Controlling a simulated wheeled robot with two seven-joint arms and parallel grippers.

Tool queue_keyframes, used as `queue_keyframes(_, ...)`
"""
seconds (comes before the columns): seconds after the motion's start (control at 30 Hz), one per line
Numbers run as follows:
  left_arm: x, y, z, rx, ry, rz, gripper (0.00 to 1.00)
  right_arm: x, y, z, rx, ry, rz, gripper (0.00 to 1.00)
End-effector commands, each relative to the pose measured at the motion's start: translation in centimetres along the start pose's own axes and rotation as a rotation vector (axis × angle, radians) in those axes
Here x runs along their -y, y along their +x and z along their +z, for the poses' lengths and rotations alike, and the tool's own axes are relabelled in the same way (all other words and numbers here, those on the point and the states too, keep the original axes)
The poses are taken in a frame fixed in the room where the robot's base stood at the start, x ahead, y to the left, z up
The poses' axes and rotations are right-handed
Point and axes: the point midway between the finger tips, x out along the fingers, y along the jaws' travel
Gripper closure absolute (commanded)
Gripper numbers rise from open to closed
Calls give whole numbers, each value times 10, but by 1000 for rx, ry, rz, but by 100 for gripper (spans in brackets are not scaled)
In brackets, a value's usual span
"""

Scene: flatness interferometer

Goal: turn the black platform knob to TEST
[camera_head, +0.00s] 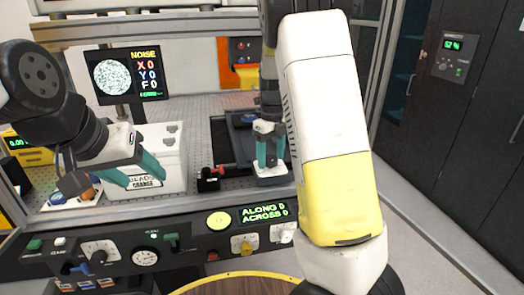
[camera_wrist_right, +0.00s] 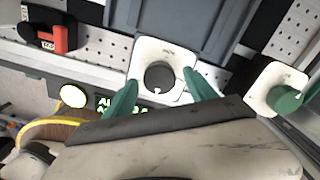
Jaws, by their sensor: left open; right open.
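A black round knob (camera_wrist_right: 160,77) stands on a square white plate (camera_wrist_right: 181,57) in the right wrist view. A white pointer mark shows on the knob's lower edge; the plate's lettering is too small to read. My right gripper (camera_wrist_right: 163,88) is open, one teal finger on each side of the knob; I cannot tell whether they touch it. In the head view my right gripper (camera_head: 270,162) points down over the white plate (camera_head: 272,180), and its fingers hide most of the knob. My left gripper (camera_head: 133,178) is open and empty in front of a white box (camera_head: 163,150) lettered ORANGE.
A green knob (camera_wrist_right: 285,98) on another white plate is to the right in the wrist view. A red-handled black part (camera_head: 209,179) is left of my right gripper. The front panel holds a yellow button (camera_head: 219,220) and an ALONG/ACROSS display (camera_head: 264,213). A NOISE screen (camera_head: 128,75) stands behind.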

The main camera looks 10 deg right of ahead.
Motion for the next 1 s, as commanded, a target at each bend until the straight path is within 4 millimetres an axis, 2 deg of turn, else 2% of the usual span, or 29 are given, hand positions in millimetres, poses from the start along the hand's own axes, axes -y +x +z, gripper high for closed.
queue_keyframes(0.17,0,0,0,0,0,0,42,0,-12,0,3,0,0,35)
queue_keyframes(0.4,0,0,0,0,0,0,42,0,-53,1,4,-1,-1,35)
queue_keyframes(0.53,0,0,0,0,0,0,42,0,-70,1,2,0,-1,35)
queue_keyframes(0.7,0,0,0,0,0,0,42,0,-78,0,0,0,-1,35)
queue_keyframes(1.0,0,0,0,0,0,0,42,0,-79,-1,4,-11,2,35)
